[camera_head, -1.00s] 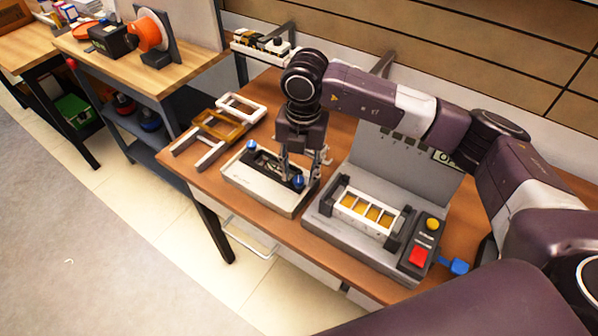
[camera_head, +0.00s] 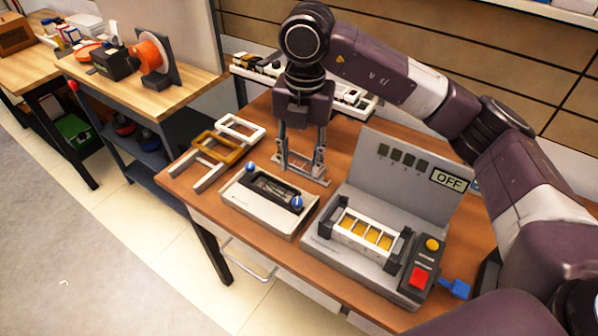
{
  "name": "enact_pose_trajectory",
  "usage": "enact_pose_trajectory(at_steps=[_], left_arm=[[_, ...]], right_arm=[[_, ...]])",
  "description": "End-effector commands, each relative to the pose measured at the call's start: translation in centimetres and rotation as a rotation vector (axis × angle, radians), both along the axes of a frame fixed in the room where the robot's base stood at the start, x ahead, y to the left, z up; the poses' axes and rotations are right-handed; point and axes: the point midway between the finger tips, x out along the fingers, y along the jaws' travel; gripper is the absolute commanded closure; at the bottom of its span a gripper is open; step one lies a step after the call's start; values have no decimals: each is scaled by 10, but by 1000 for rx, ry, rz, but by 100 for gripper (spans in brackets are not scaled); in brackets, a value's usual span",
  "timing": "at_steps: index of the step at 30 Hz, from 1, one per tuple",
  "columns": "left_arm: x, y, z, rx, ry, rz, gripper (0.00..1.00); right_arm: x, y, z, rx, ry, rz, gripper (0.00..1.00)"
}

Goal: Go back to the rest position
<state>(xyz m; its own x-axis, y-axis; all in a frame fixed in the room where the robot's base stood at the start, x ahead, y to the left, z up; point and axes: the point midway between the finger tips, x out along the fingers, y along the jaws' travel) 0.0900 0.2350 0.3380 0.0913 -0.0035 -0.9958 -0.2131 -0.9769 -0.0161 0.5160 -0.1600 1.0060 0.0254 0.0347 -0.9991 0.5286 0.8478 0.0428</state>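My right gripper (camera_head: 303,172) hangs over the wooden table, pointing down, behind the white fixture box. Its two fingers are apart and I see nothing between them. The fixture box (camera_head: 262,212) has a dark insert (camera_head: 274,188) and two blue knobs, and the gripper is clear of it. The grey test station (camera_head: 350,255) stands to the right with a frame of yellow cells (camera_head: 366,232) in its holder and a panel reading OFF (camera_head: 448,180). My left gripper is not in view.
White and brown frames (camera_head: 219,146) lie at the table's left end. A white tray of parts (camera_head: 352,100) is at the back, partly behind my arm. A second bench (camera_head: 190,88) with an orange spool (camera_head: 150,55) stands to the left. The floor at the left is clear.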

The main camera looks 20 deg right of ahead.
Motion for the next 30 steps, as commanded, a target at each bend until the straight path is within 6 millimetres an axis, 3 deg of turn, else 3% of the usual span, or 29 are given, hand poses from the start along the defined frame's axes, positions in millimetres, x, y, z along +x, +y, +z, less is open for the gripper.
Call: enact_pose_trajectory(at_steps=[17, 30], left_arm=[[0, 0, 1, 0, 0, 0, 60], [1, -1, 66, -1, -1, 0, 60]], right_arm=[[0, 0, 5, 0, 1, 0, 63], [0, 0, 70, 0, 1, 0, 63]])
